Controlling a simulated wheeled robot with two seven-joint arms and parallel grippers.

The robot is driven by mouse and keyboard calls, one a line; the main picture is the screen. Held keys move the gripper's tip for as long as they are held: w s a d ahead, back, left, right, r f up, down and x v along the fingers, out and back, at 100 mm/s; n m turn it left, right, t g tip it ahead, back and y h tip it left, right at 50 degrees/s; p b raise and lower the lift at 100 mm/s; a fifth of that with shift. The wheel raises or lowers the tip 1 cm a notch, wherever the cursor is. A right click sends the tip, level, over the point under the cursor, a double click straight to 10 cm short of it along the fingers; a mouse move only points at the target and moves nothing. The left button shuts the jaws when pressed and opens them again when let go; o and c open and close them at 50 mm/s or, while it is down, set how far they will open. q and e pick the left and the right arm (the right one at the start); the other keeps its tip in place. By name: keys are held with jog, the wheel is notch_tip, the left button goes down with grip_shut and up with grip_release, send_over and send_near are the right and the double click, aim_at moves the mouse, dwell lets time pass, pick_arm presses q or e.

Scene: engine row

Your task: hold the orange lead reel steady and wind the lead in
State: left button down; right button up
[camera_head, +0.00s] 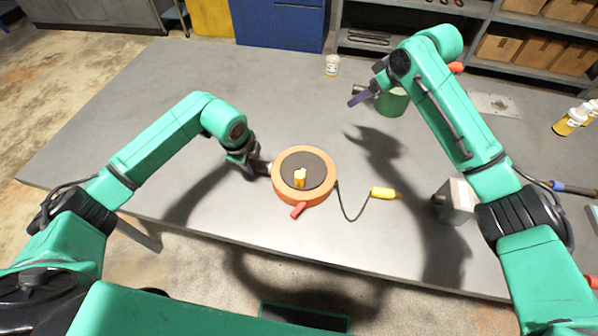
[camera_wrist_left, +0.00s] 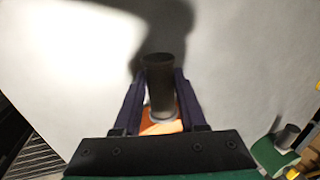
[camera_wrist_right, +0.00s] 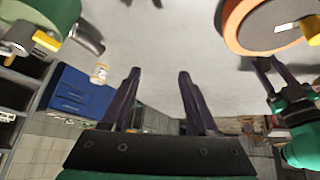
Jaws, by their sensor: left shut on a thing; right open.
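The orange lead reel (camera_head: 278,183) lies flat on the grey table in the head view, with a dark disc on top and a yellow crank knob (camera_head: 300,178). A black lead runs from its right side to a yellow plug (camera_head: 382,193) on the table. My left gripper (camera_head: 264,167) is at the reel's left side, shut on its dark cylindrical grip (camera_wrist_left: 163,85). My right gripper (camera_head: 358,98) is open and empty, raised above the table beyond and right of the reel. In the right wrist view the reel (camera_wrist_right: 237,30) and knob (camera_wrist_right: 313,28) show at upper right.
A green round object (camera_head: 392,103) is by my right gripper. A grey box (camera_head: 457,201) stands right of the plug. A small bottle (camera_head: 332,65) stands at the back edge, and more bottles (camera_head: 570,121) at the far right. The table's left part is clear.

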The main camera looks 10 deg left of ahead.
jog(key=s+a+r+n+g, duration=0.25)
jog(key=s+a, duration=0.35)
jog(key=a, duration=0.3)
jog(key=n+g+h, duration=0.2)
jog(key=n+h, duration=0.3)
send_over(300, 174)
jog(key=f, duration=0.2)
jog(key=shift+a+f+m, duration=0.2)
jog(key=shift+f+m, duration=0.05)
jog(key=shift+f, duration=0.15)
jog(key=shift+s+d+f, duration=0.15)
jog(key=shift+f, duration=0.1)
notch_tip(300, 174, down, 9)
jog(key=shift+r, duration=0.1)
jog(key=shift+d, duration=0.1)
jog(key=c, duration=0.9)
